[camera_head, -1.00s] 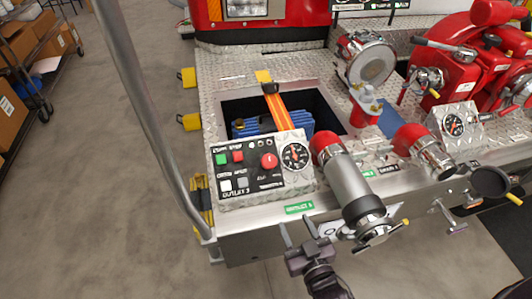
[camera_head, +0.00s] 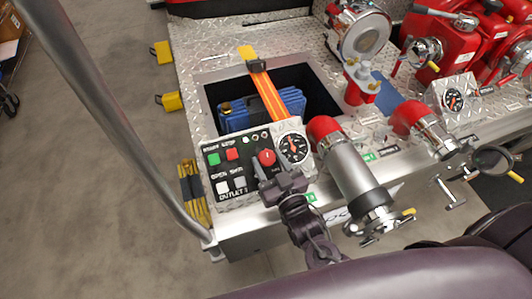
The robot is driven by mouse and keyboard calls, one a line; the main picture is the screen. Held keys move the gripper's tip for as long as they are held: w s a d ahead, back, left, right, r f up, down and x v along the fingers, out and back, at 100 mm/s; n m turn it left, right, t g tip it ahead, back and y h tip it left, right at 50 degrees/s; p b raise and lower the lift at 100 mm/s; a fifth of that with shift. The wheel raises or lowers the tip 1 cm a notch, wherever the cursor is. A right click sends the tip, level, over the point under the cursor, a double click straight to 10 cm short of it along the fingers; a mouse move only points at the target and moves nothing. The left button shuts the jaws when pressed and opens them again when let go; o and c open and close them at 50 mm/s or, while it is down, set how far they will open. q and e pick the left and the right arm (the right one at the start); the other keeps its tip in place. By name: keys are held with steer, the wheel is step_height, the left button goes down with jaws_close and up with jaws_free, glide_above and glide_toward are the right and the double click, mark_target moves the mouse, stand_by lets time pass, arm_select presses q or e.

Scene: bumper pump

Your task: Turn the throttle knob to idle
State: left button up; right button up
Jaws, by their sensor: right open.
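The red throttle knob (camera_head: 267,157) sits on the right part of the black control panel (camera_head: 243,183), beside a round black gauge (camera_head: 293,149). The knob carries a light mark on its top. My right gripper (camera_head: 274,172) is open, right at the near side of the knob, with its fingers over the lower right of the panel. The fingers hide the panel just below the knob, and I cannot tell whether they touch the knob. My left gripper is not in view.
Green (camera_head: 214,159) and red (camera_head: 232,154) buttons and two white buttons lie left of the knob. A capped outlet pipe (camera_head: 352,178) stands close on the right. A metal handrail (camera_head: 105,120) rises on the left. Behind the panel is an open well with an orange strap (camera_head: 268,97).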

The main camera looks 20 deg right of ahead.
steer(key=shift+w+a, duration=0.1)
steer(key=shift+w, duration=0.85)
steer(key=shift+f, duration=0.1)
steer(key=c, duration=0.6)
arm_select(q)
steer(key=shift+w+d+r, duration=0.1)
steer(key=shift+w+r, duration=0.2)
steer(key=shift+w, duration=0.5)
arm_select(e)
steer(key=shift+c, duration=0.5)
arm_select(q)
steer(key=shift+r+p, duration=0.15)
steer(key=shift+p, duration=0.15)
arm_select(e)
steer(key=shift+n, duration=0.3)
